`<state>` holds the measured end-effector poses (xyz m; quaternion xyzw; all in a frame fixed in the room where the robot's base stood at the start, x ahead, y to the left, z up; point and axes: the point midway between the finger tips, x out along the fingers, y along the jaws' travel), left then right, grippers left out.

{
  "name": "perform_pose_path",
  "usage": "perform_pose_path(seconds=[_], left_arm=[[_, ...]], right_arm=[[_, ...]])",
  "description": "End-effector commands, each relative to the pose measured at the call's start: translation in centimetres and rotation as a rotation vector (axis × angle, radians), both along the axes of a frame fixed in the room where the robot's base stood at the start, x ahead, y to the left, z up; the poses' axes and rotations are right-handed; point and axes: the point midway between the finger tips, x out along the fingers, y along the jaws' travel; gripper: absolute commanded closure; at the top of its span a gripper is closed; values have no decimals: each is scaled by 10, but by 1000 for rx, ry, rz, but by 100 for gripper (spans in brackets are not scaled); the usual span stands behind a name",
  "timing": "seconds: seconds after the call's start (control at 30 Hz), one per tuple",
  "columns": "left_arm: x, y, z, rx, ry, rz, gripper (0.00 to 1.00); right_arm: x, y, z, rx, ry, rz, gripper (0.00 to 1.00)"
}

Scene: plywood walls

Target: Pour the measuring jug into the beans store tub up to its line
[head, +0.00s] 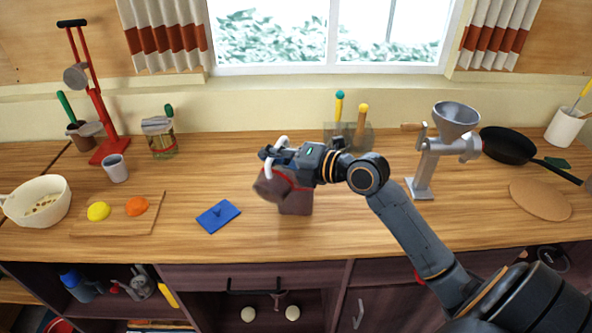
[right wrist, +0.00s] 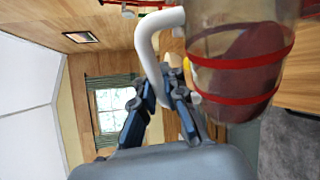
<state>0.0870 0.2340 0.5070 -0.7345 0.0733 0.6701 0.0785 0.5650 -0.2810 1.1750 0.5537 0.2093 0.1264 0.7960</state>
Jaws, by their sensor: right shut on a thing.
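The measuring jug (head: 268,187) is a clear jug with red bands, a white handle and dark red contents. My right gripper (head: 278,155) is shut on its handle. In the right wrist view the jug (right wrist: 240,65) fills the upper right, with the fingers (right wrist: 165,88) closed on the white handle. In the head view the jug is tilted, its mouth low at the left. A dark reddish tub (head: 297,205), seemingly the beans store tub, stands on the counter just below and behind the jug. The jug and gripper partly hide it; its line and fill level cannot be made out. My left gripper is out of view.
A blue square lid (head: 217,217) with a knob lies left of the tub. A board (head: 118,222) with yellow and orange pieces and a white bowl (head: 38,203) are farther left. A grinder (head: 425,165) stands right. The counter's front edge is close.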

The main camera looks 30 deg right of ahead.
Motion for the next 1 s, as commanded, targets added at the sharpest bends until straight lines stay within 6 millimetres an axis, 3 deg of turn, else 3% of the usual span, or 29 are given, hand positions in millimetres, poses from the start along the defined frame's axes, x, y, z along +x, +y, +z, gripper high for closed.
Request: perform_pose_path(seconds=[0.27,0.8,1.0], left_arm=[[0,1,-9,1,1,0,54],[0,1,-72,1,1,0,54],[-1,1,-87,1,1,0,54]], right_arm=[[-2,2,-5,-49,-32,-4,100],[-13,24,-44,-290,-165,1,100],[-18,32,-47,-435,-248,1,100]])
